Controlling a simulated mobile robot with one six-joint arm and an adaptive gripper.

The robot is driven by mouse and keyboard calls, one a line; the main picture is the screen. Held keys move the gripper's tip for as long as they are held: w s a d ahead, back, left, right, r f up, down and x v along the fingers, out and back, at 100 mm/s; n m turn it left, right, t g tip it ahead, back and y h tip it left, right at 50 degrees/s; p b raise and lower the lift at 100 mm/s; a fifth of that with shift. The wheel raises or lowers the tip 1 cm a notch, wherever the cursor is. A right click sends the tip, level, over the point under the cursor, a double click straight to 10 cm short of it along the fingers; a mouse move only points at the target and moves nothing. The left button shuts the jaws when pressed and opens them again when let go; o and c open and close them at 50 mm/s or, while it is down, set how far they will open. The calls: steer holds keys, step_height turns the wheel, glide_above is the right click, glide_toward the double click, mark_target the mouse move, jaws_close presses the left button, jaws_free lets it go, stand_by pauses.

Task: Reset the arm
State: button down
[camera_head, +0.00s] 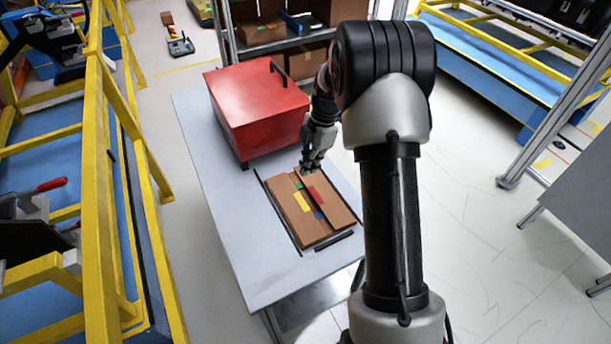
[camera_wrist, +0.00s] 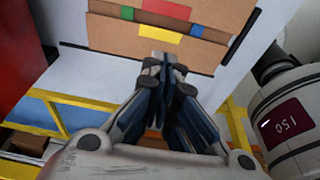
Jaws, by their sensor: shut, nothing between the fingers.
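My gripper (camera_head: 311,168) is shut and empty. In the head view it points down near the far edge of a flat brown cardboard box (camera_head: 331,222) on the grey table (camera_head: 256,277). The wrist view shows the shut fingertips (camera_wrist: 165,60) in front of the box (camera_wrist: 113,32); I cannot tell whether they touch it. Red, yellow, green and blue patches show on the box or in its slot. My arm rises at the right of the head view and hides part of the table's right side.
A red box (camera_head: 255,105) with a black handle stands on the table behind the cardboard box. Dark strips border the cardboard box. A yellow frame (camera_head: 105,200) runs along the left. A shelf with boxes (camera_head: 262,30) stands behind. Floor to the right is mostly clear.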

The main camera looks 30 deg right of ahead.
steer(key=s+a+r+m+t+h, duration=0.1)
steer(key=s+a+r+m, duration=0.35)
steer(key=r, duration=0.45)
steer(key=s+a+r+m+t+h, duration=0.1)
steer(key=s+a+r+m, duration=0.3)
steer(key=r, duration=0.5)
steer(key=s+a+r+m+t, duration=0.1)
steer(key=s+m, duration=0.4)
steer(key=s, duration=0.5)
steer(key=s+a+r+m+t, duration=0.1)
steer(key=s+a+r+m, duration=0.2)
steer(key=s, duration=0.7)
steer(key=shift+s+a+m+t+h, duration=0.2)
steer(key=shift+a+m+t+h, duration=0.1)
steer(key=shift+a+m, duration=0.5)
steer(key=shift+d, duration=0.2)
